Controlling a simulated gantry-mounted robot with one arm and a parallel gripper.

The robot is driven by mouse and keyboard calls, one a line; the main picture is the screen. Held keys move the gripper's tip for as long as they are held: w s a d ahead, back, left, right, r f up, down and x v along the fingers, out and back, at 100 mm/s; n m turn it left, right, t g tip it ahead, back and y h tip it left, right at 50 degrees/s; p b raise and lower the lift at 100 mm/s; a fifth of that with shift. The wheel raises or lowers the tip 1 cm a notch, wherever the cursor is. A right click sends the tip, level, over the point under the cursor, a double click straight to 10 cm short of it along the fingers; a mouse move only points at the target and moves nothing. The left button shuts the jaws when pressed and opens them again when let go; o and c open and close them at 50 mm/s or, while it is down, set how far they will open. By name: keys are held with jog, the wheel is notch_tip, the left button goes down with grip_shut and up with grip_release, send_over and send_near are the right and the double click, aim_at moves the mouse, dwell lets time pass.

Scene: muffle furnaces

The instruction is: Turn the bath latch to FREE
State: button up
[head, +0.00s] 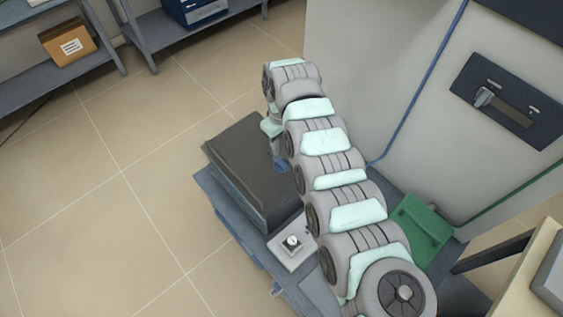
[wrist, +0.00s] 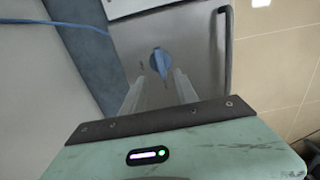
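In the wrist view a blue pointed knob (wrist: 161,62), which looks like the bath latch, sits on a grey metal panel (wrist: 200,40). Small marks show beside it, too small to read. My gripper (wrist: 158,84) is open, with one finger to each side below the knob and a clear gap between them. Whether the fingers touch the panel I cannot tell. In the head view my arm reaches over a dark-topped box (head: 240,165). My gripper's fingers and the knob cannot be made out clearly there.
A dark bar handle (wrist: 226,60) stands right of the knob. A small plate with a round white-topped knob (head: 292,242) lies beside the box. A green object (head: 422,228) is right of my arm. A slotted wall panel with a lever (head: 484,97) is at the right.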

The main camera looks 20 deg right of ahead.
aim_at(282, 162)
notch_tip(282, 162, down, 9)
jog(key=b, duration=0.2)
jog(key=shift+b, duration=0.4)
jog(key=shift+c, duration=0.2)
grip_shut()
